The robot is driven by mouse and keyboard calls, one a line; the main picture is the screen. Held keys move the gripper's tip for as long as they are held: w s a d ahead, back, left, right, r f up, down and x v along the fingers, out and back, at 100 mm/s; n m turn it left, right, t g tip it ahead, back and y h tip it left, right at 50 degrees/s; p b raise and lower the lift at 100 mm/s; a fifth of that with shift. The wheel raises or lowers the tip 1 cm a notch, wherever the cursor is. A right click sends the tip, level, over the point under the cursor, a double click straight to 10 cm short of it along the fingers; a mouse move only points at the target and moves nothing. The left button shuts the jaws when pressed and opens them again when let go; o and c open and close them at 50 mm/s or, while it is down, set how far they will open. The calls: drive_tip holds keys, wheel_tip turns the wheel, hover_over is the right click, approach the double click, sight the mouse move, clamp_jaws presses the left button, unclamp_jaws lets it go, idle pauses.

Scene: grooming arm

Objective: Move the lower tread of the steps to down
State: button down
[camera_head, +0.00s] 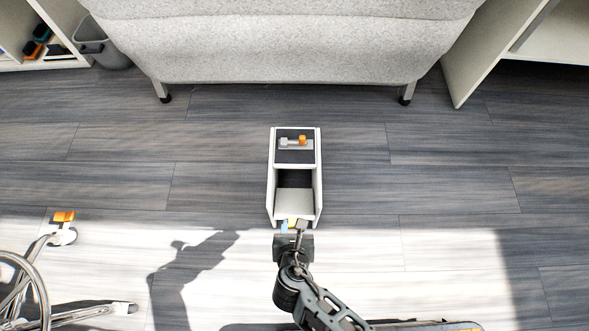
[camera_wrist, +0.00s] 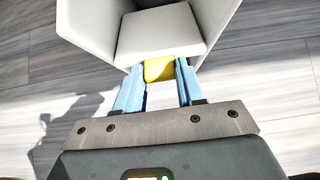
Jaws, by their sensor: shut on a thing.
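The steps (camera_head: 271,193) are a small white unit on the floor in the middle of the head view, with a dark-topped upper tread (camera_head: 296,156). The lower tread (camera_head: 294,202) is a pale panel between the side walls at the near end. It also shows in the wrist view (camera_wrist: 160,32), with a yellow tab (camera_wrist: 159,69) on its near edge. My gripper (camera_head: 293,226) is at this near edge. Its blue fingers (camera_wrist: 159,75) are shut on the yellow tab. I cannot tell the tread's exact tilt.
A silver and orange fitting (camera_head: 293,143) lies on top of the steps. A grey sofa (camera_head: 290,45) stands behind, with white shelving (camera_head: 478,58) at the right and a grey bin (camera_head: 100,42) at the left. A metal-framed wheeled item (camera_head: 40,285) is at lower left. The floor beside the steps is clear.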

drive_tip(key=shift+s+f+b, duration=0.25)
drive_tip(key=shift+f+b, duration=0.1)
drive_tip(key=shift+f, duration=0.3)
drive_tip(key=shift+s+f+b, duration=0.25)
drive_tip(key=shift+f+b, duration=0.15)
drive_tip(key=shift+f, duration=0.3)
drive_tip(key=shift+s+f+b, duration=0.25)
drive_tip(key=shift+f+b, duration=0.1)
drive_tip(key=shift+f, duration=0.3)
drive_tip(key=shift+f+b, duration=0.4)
drive_tip(key=shift+f, duration=0.15)
drive_tip(key=c, duration=0.6)
unclamp_jaws()
drive_tip(key=shift+w+r, duration=0.1)
